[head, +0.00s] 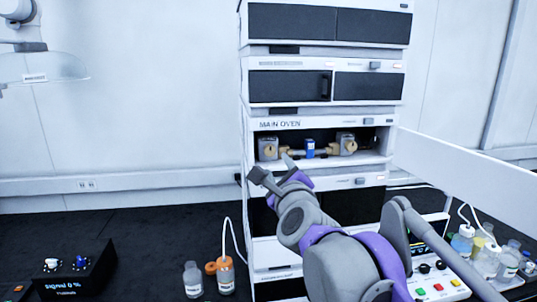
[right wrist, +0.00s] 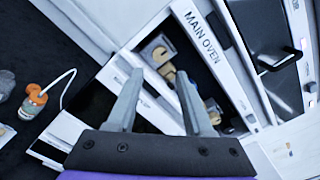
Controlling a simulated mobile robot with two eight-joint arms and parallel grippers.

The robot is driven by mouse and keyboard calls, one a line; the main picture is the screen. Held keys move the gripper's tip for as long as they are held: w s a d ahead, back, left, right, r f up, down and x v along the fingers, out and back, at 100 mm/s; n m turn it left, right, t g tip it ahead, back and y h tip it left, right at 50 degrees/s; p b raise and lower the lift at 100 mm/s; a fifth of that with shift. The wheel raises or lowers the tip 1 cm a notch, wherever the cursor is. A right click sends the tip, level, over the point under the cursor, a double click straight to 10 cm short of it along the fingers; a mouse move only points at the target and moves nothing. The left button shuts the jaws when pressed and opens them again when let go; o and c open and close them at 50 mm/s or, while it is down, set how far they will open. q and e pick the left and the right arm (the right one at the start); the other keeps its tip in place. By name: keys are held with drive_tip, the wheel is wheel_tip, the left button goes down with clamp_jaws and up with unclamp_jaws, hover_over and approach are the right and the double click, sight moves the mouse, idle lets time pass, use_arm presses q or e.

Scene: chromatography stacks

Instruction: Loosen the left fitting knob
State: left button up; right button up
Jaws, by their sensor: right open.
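The oven bay marked MAIN OVEN (head: 279,125) is open at the front. The left fitting knob (head: 269,149) is a brass-coloured piece at the bay's left side. The right fitting knob (head: 348,146) is similar, with a blue-capped column (head: 310,149) between them. My right gripper (head: 271,167) is open and empty, just in front of and below the left knob. In the right wrist view the left knob (right wrist: 157,49) shows beyond the gap between the fingertips (right wrist: 157,82), apart from both. The right finger partly hides the column there. My left gripper is out of view.
Closed stack modules (head: 290,86) rise above the bay. A button panel (head: 440,285) and several bottles are at right.

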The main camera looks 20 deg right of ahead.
sight(271, 152)
drive_tip(key=p+x, duration=0.1)
drive_tip(key=x, duration=0.8)
drive_tip(key=shift+w+d, duration=0.15)
drive_tip(key=shift+w, duration=0.25)
drive_tip(key=shift+c, duration=0.2)
clamp_jaws()
